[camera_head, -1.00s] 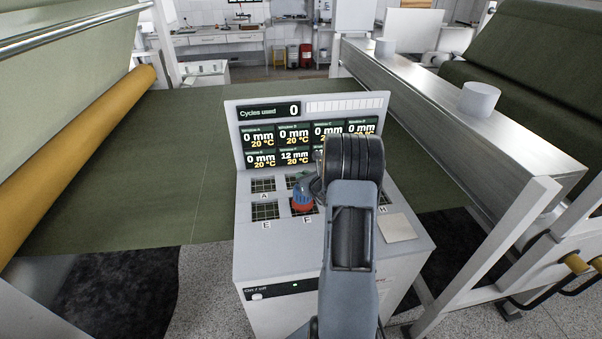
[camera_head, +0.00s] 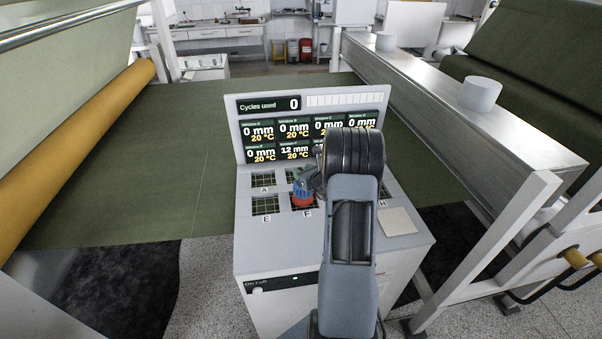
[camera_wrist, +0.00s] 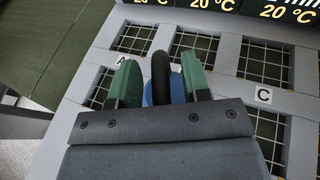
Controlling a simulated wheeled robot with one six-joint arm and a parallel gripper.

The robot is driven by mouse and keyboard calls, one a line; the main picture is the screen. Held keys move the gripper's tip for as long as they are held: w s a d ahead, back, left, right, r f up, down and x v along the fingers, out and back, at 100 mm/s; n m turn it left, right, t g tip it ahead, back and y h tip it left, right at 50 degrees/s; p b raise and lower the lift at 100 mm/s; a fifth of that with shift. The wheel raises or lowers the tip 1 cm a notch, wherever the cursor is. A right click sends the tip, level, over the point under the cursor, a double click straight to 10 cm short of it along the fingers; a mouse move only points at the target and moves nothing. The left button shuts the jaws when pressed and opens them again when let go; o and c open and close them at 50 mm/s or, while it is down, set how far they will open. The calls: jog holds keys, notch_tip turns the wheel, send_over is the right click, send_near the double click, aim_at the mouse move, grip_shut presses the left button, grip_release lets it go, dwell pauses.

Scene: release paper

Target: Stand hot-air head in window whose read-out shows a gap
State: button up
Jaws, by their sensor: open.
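The hot-air head (camera_head: 302,190), blue with a red lower part, stands at window F on the console (camera_head: 243,230). It looks upright. My gripper (camera_wrist: 158,84) has its two green fingers on either side of the head's black and blue upper part (camera_wrist: 160,78); they are open, and I cannot tell whether either touches it. The read-out panel (camera_head: 231,130) shows 12 mm for the second window of the lower row, above F. The other readable windows show 0 mm, all at 20 °C. My arm hides the right end of the lower read-outs and some windows.
Grid windows fill the console top, including window A (camera_head: 263,180) and window E (camera_head: 264,206). A pale square plate (camera_head: 397,223) lies at its right. A metal beam (camera_head: 440,100) runs along the right. Green sheet (camera_head: 130,160) spreads behind and left.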

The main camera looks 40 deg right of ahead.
jog(key=d+b+v, duration=0.1)
jog(key=b+v, duration=0.1)
jog(key=v, duration=0.9)
jog(key=s+a+r+n+g+y, duration=0.2)
jog(key=a+r+n+g+y, duration=0.15)
jog(key=a+n, duration=0.7)
jog(key=s+a+r+n+g+y, duration=0.1)
jog(key=a+r+n+g+y, duration=0.25)
jog(key=a+n, duration=0.7)
jog(key=s+a+r+n+g+h, duration=0.2)
jog(key=s+a+n+h, duration=0.4)
jog(key=s+n, duration=0.5)
jog(key=a+r+n, duration=0.1)
jog(key=n, duration=0.3)
jog(key=shift+s+r+n+g, duration=0.2)
jog(key=shift+s+n+g, duration=0.1)
jog(key=shift+s+g, duration=0.1)
jog(key=shift+s, duration=0.1)
